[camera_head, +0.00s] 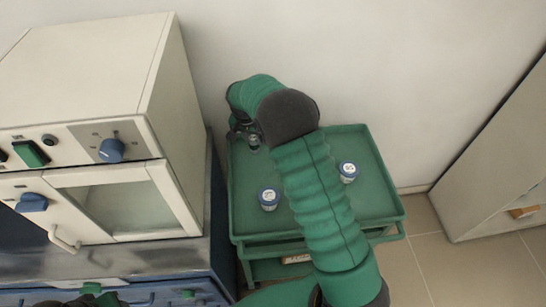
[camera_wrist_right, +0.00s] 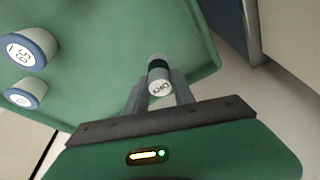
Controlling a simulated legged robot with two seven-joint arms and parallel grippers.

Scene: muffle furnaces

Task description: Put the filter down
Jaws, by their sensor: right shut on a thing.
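My right gripper (camera_head: 252,138) is over the far left corner of the green cart's top tray (camera_head: 370,155). In the right wrist view my right gripper (camera_wrist_right: 160,92) is shut on a small cylinder, taken to be the filter (camera_wrist_right: 158,88), with a pale labelled end and a dark green band. It is held between the fingertips, near the tray's edge. In the head view the filter (camera_head: 254,147) is small and partly hidden by my gripper. I cannot tell whether it touches the tray. My left gripper is not clearly in view.
Two white-lidded, blue-ringed jars stand on the tray, one left (camera_head: 269,199) and one right (camera_head: 347,171) of my right arm. They also show in the wrist view (camera_wrist_right: 32,50). A cream muffle furnace (camera_head: 110,75) stands left of the cart. A wall is behind; a pale cabinet (camera_head: 495,150) stands right.

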